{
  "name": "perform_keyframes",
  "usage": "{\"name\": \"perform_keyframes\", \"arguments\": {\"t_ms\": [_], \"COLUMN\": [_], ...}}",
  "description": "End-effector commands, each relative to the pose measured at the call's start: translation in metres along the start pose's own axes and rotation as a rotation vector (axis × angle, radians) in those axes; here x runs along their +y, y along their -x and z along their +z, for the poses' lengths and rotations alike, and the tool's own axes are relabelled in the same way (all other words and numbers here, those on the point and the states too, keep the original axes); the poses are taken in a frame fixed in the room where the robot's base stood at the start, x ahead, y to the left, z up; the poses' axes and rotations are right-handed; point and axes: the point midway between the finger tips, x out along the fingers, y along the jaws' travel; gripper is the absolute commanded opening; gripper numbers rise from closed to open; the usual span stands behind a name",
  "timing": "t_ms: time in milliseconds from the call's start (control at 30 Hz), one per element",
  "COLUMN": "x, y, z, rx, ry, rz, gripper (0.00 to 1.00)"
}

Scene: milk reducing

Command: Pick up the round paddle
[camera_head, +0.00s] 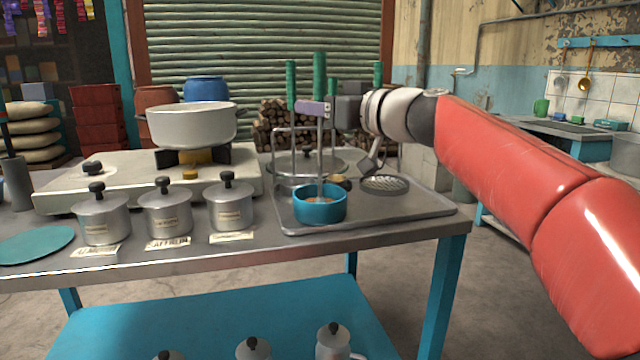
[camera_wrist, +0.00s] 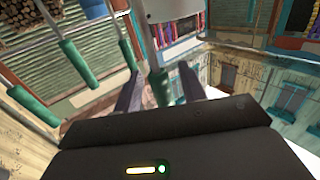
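Several green-handled tools stand upright in a metal rack (camera_head: 275,150) on a tray. A flat round perforated head (camera_head: 385,184) rests at the tray's right side; I cannot tell for sure whether it is the round paddle. Another tool has a tall green handle (camera_head: 320,75), and its rod runs down toward a blue bowl (camera_head: 320,208). My gripper (camera_head: 318,108) is at this rod in the head view. In the wrist view my gripper (camera_wrist: 158,82) has its fingers apart, with a green handle (camera_wrist: 157,90) between them and gaps on both sides.
The metal tray (camera_head: 425,208) sits at the table's right end. Three lidded pots, including one (camera_head: 230,205), stand left of it. A large pot (camera_head: 192,126) is on the stove (camera_head: 130,180) behind them.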

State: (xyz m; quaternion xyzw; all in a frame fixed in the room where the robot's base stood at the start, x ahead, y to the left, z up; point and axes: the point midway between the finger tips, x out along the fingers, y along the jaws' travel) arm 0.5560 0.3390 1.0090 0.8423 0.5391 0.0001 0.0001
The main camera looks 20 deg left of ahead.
Motion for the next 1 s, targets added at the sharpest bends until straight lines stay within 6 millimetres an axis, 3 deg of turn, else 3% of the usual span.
{"name": "perform_keyframes", "arguments": {"t_ms": [33,300,733,867,1000], "x": [0.000,0.000,-0.001,-0.001,-0.001], "y": [0.000,0.000,0.000,0.000,0.000], "z": [0.000,0.000,-0.011,-0.030,-0.066], "rx": [0.000,0.000,0.002,0.003,0.005], "ry": [0.000,0.000,0.001,0.003,0.003], "rz": [0.000,0.000,-0.001,-0.002,-0.001], "gripper": [0.34,0.00,0.00,0.00,0.00]}}
